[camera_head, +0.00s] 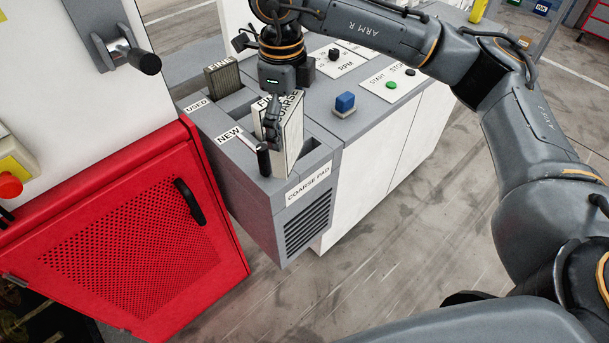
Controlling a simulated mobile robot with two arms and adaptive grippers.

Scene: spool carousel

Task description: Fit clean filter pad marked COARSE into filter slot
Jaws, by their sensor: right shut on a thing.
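A pale filter pad marked COARSE (291,128) stands upright, partly sunk in the top of the grey console, near the NEW label. My right gripper (270,132) comes down on it from above and is shut on it, hiding part of its face. Beside it, a label starting with FI shows, partly covered by the gripper. A dark slot (313,156) opens in the console top to the right of the pad, above the COARSE PAD label (308,184). I cannot tell how deep the held pad sits. My left gripper is not in view.
A pad marked FINE (222,78) stands by the USED label (196,106). A blue button (345,102) and START and STOP buttons sit on the console top to the right. A red perforated cabinet (140,235) stands at the left. Floor is clear in front.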

